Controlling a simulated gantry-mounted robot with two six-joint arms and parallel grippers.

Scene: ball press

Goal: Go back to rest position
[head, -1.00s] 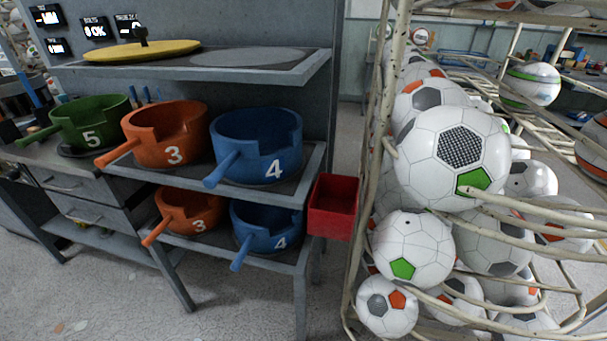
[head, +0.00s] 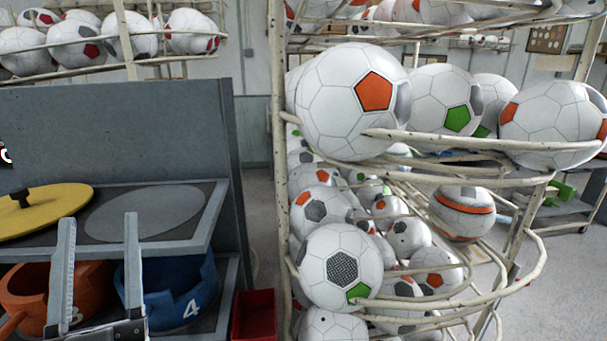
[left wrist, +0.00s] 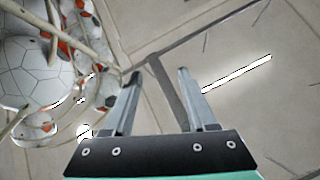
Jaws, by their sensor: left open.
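My left gripper (head: 97,225) is in the lower left of the head view. Its two fingers point up, spread apart with nothing between them. They stand in front of the shelf, the orange pot (head: 30,290) and the blue pot (head: 180,290) marked 4. In the left wrist view the left gripper (left wrist: 158,75) is also open and empty, over bare grey floor (left wrist: 240,110). Soccer balls (left wrist: 35,70) in a rack show at the left of that view. My right gripper is in neither view.
A wire rack (head: 278,180) full of soccer balls (head: 355,100) fills the middle and right. A yellow lid (head: 50,212) with a black knob lies on the upper shelf (head: 205,225). A red bin (head: 255,318) sits between shelf and rack. A narrow strip of floor shows behind it.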

